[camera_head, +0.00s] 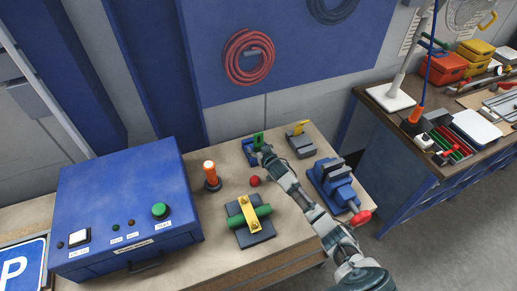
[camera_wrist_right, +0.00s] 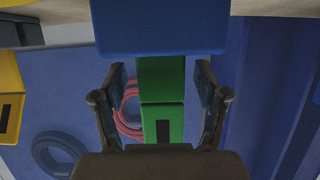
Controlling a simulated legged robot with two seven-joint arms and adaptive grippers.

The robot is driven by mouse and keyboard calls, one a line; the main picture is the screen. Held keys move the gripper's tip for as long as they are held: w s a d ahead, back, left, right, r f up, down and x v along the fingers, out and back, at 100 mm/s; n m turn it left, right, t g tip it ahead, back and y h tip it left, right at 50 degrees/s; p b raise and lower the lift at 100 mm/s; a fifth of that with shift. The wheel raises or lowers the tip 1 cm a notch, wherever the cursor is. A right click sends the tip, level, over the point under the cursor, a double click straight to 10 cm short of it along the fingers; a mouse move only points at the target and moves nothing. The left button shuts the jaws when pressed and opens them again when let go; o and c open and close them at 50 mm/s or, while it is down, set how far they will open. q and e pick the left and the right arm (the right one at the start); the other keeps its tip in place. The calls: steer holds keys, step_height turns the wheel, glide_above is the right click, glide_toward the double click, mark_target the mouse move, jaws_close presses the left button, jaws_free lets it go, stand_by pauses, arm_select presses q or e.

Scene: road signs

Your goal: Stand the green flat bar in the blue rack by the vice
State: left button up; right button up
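The green flat bar (camera_head: 258,141) stands upright at the blue rack (camera_head: 249,152), at the back of the bench. In the right wrist view the green bar (camera_wrist_right: 162,110) runs up to the blue rack (camera_wrist_right: 160,28), which hides its end. My right gripper (camera_head: 266,152) is at the bar. In the wrist view its fingers (camera_wrist_right: 165,105) are on either side of the bar, with a narrow gap on each side, so it looks open. The blue vice (camera_head: 335,185) with a red handle knob is to the right of my right forearm. My left gripper is not in view.
A grey block with a yellow part (camera_head: 300,140) stands right of the rack. A red ball (camera_head: 255,181), an orange lamp (camera_head: 211,175) and a yellow clamp over a green round bar (camera_head: 250,215) are nearer. A blue control box (camera_head: 130,210) fills the left.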

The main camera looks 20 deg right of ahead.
steer(key=shift+s, duration=0.1)
steer(key=v, duration=1.1)
steer(key=shift+s+r, duration=0.15)
steer(key=shift+s, duration=0.15)
